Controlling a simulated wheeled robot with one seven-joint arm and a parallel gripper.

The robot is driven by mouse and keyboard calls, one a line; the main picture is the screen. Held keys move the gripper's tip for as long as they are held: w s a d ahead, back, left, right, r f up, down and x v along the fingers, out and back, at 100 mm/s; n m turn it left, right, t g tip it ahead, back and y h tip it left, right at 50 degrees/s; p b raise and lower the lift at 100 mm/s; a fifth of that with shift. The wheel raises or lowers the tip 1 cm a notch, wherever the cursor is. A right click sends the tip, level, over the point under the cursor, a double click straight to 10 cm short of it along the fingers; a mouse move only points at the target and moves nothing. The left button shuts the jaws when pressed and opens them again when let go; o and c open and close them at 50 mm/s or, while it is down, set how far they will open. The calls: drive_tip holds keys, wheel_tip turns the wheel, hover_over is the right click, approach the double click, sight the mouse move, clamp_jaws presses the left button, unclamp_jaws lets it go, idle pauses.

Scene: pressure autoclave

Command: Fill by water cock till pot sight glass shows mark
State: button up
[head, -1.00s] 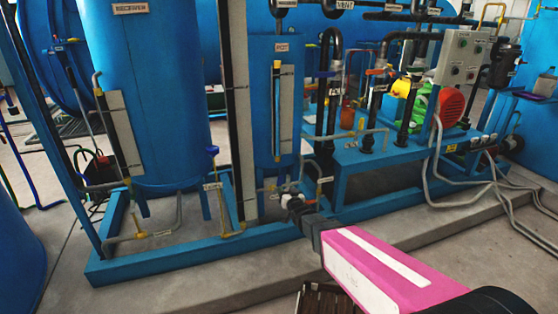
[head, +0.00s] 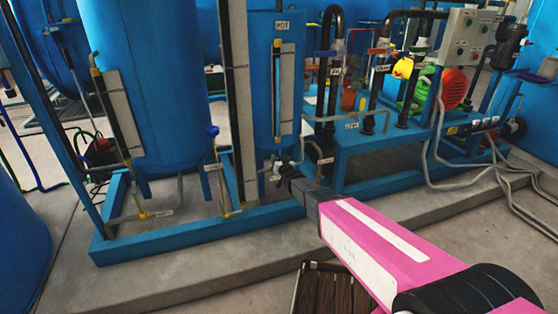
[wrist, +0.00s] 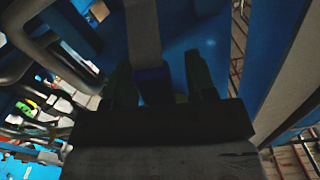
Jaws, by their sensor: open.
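The blue pot (head: 262,50) stands mid-frame in the head view, with a POT label near its top. Its sight glass (head: 277,90) is a tall narrow strip on a pale backing plate; its level is too small to read. My gripper (head: 278,168) is low in front of the pot, among small pipes and fittings. In the wrist view its two dark fingers (wrist: 160,80) are apart, with a grey bar and a blue block (wrist: 152,84) showing between them. Contact cannot be told. Which small fitting is the water cock is unclear; the gripper hides part of that area.
A large blue tank (head: 150,80) with its own gauge stands left. A blue-handled valve (head: 212,132) is between the vessels. A blue frame (head: 180,233) runs along the concrete plinth. Pipes, a control box (head: 468,38) and a red motor (head: 453,88) are right. Floor in front is partly clear.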

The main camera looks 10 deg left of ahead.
clamp_jaws()
drive_tip(key=shift+s+a+r+n, duration=0.1)
drive_tip(key=shift+s+a+n, duration=0.15)
drive_tip(key=shift+a+n, duration=0.25)
drive_tip(key=shift+s+a+n, duration=0.25)
drive_tip(key=shift+n, duration=0.45)
unclamp_jaws()
drive_tip(key=shift+s, duration=0.15)
drive_tip(key=v, duration=1)
drive_tip(key=shift+s+d, duration=0.2)
drive_tip(key=shift+d, duration=0.1)
